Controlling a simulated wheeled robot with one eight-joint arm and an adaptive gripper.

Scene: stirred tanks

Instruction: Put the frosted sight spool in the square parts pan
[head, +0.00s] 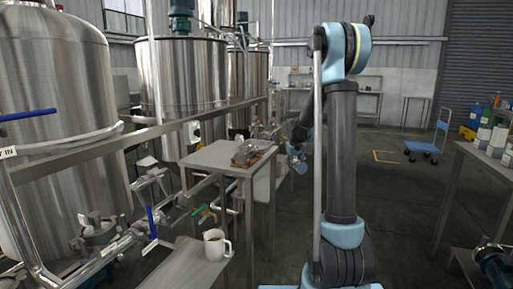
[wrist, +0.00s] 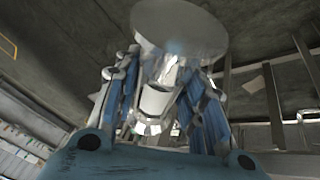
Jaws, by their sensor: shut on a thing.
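In the wrist view my gripper (wrist: 163,100) is shut on a pale spool-like piece, which looks like the frosted sight spool (wrist: 180,28). A broad grey round flange shows at its far end, and a whitish, partly see-through body lies between the fingers. In the head view my gripper (head: 297,158) hangs beside the right end of a small grey metal table, partly hidden by my arm; the spool is too small to make out there. A shallow brownish pan-like holder (head: 254,156) with grey metallic things lies on that table. I cannot tell for sure that it is the square parts pan.
The metal table (head: 210,155) has bare room at its left. Steel tanks (head: 185,75) and pipes with valves line the left. A bench with bottles (head: 485,150) stands right; a blue cart (head: 425,145) is behind.

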